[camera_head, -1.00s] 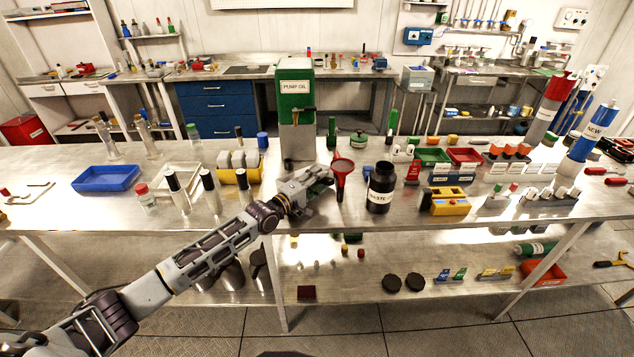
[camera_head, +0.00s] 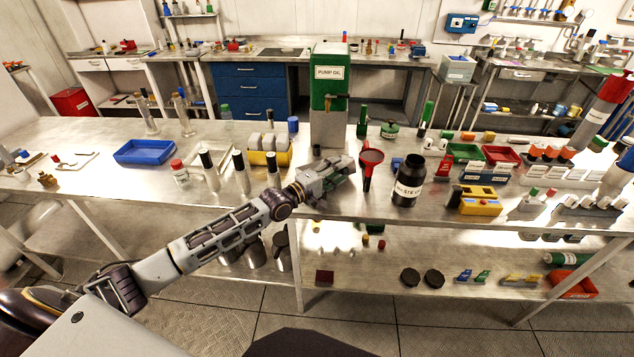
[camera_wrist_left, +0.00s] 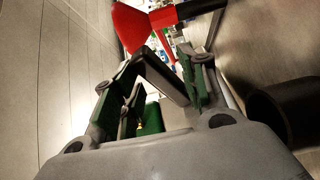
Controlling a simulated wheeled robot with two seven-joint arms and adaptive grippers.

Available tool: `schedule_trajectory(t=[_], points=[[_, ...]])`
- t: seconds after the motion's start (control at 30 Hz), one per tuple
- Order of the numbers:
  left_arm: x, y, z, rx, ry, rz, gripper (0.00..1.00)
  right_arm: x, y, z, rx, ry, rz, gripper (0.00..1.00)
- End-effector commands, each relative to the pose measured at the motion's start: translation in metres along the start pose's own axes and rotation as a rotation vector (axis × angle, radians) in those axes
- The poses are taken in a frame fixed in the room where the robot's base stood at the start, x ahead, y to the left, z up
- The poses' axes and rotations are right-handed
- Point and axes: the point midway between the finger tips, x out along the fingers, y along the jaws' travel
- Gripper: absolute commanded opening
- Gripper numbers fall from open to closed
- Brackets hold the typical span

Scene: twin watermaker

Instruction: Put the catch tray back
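My left gripper (camera_head: 328,182) is low over the bench, in front of the green-and-grey pump oil dispenser (camera_head: 329,100) and left of the red funnel (camera_head: 371,158). In the left wrist view, the left gripper (camera_wrist_left: 150,88) has its green-padded fingers apart. A dark grey slab-like piece (camera_wrist_left: 166,80) lies between them; I cannot tell whether it is the catch tray or part of the gripper. No catch tray can be clearly made out in the head view. The red funnel (camera_wrist_left: 130,27) also shows beyond the fingers. My right gripper is not in view.
A black waste bottle (camera_head: 408,182) stands right of the funnel. White bottles with black caps (camera_head: 241,174) and a yellow rack (camera_head: 268,158) stand left of the gripper. A blue tray (camera_head: 145,152) lies farther left. The bench's front edge is close below my arm.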

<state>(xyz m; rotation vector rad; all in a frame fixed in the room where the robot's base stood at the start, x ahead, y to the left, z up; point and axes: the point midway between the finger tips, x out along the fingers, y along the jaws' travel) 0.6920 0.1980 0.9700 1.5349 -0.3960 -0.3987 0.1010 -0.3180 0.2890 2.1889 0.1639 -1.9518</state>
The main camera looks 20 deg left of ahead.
Motion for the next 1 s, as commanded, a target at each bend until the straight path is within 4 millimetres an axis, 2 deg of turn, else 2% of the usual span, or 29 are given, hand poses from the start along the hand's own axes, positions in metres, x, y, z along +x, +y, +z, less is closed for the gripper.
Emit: schedule_trajectory(t=[0.7,1.0], points=[[-0.056,0.0,0.001,0.002,-0.001,0.0,0.41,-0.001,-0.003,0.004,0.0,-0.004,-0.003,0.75],[-0.073,0.001,0.0,0.001,-0.001,0.0,0.41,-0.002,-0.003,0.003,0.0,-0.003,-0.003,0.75]])
